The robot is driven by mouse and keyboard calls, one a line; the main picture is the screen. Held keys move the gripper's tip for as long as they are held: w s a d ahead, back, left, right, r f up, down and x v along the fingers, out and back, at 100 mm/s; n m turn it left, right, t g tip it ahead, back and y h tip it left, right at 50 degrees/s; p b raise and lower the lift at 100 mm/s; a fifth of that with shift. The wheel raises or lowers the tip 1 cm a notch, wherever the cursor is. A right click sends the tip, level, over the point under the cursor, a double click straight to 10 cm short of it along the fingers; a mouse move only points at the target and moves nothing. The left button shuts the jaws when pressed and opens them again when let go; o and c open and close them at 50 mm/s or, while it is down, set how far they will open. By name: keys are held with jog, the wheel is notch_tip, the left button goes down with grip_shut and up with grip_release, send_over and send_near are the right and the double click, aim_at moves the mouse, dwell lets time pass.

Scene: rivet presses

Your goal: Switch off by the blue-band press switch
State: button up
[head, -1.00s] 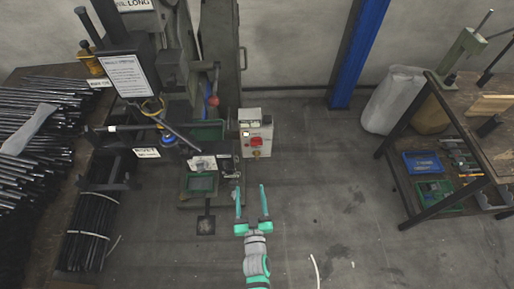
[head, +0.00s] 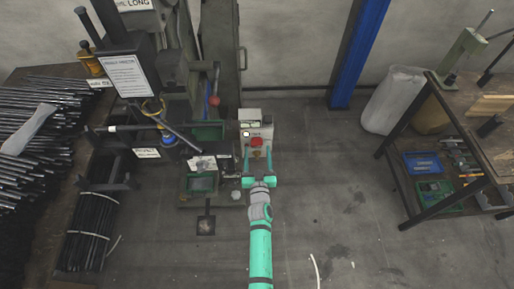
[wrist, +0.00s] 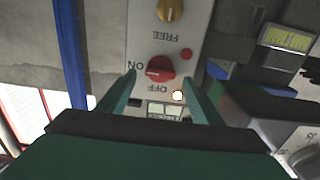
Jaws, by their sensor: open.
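The white switch box (head: 262,130) stands on the floor right of the press and carries a red rotary switch (head: 257,142). In the wrist view the red switch (wrist: 160,68) sits between upside-down ON and OFF labels; a pale mark on it seems to lie on the ON side. My gripper (head: 258,158) is open in front of the box. In the wrist view its green fingers (wrist: 158,74) lie either side of the switch in the picture; I cannot tell whether they touch it. The press (head: 125,70) has a blue band (head: 168,140) at its lower part.
The box also bears a brass knob (wrist: 170,9) marked FREE, a small red button (wrist: 186,54) and a lit white lamp (wrist: 178,95). A blue post (head: 358,55) rises behind. A workbench (head: 430,205) stands right. Open floor lies between.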

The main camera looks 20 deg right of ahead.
aim_at(257, 144)
jog(key=shift+x, duration=1.4)
jog(key=c, duration=1.1)
jog(key=shift+o, duration=0.2)
